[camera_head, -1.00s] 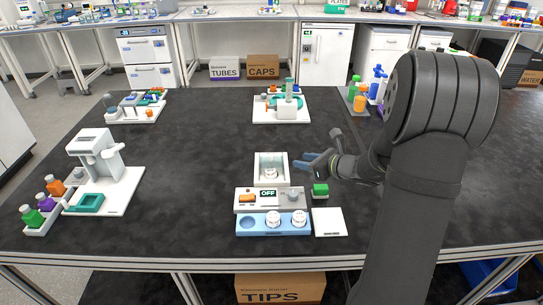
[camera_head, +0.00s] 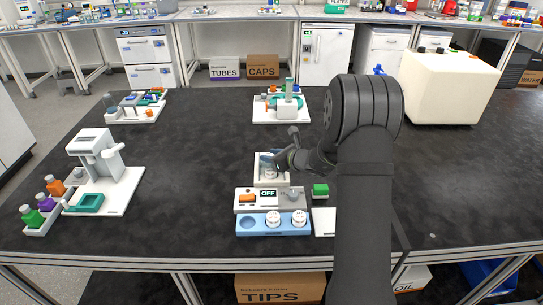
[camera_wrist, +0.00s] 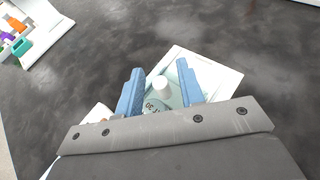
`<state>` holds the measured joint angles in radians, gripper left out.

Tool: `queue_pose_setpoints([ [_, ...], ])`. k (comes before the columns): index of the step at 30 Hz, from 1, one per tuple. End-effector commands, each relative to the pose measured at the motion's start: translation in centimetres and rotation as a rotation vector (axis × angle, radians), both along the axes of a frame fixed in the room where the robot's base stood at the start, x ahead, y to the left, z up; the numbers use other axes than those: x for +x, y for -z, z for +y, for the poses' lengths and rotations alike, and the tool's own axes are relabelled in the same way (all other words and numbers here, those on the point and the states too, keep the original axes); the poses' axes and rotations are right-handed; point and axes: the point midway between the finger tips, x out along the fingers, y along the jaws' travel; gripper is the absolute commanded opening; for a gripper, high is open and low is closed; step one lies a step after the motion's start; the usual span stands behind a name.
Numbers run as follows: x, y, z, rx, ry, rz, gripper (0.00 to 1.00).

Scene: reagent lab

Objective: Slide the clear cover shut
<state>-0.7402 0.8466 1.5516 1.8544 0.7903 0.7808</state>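The weighing device (camera_head: 253,207) stands in the middle of the black table, with a screen reading OFF. Behind its panel is a pale open-looking chamber (camera_head: 258,176) with a white weight (camera_head: 270,173) inside. The clear cover is too transparent to make out well. My gripper (camera_head: 268,157) reaches into the chamber area from the right. In the wrist view, my gripper's blue fingers (camera_wrist: 160,75) are apart on either side of a white knob (camera_wrist: 162,87), with gaps showing. Dark marks like "30" show below the knob.
A blue tray (camera_head: 247,232) with two white weights and one empty hollow lies in front of the panel. A white balance-like stand (camera_head: 120,195) is at left, a large cream box (camera_head: 448,90) at right.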

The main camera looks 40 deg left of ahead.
Motion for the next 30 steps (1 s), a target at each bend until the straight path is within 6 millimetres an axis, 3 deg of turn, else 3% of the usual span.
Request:
queue_pose_setpoints([
  [5,0.0,0.0,0.0,0.0,0.0,0.0,0.35],
  [11,0.0,0.0,0.0,0.0,0.0,0.0,0.0],
  [17,-0.1,0.0,-0.1,0.0,0.0,0.0,0.0],
  [24,-1.9,-0.1,-1.9,0.0,0.0,0.001,0.0],
  [30,-2.4,0.0,-2.4,0.0,-0.001,0.0,0.0],
])
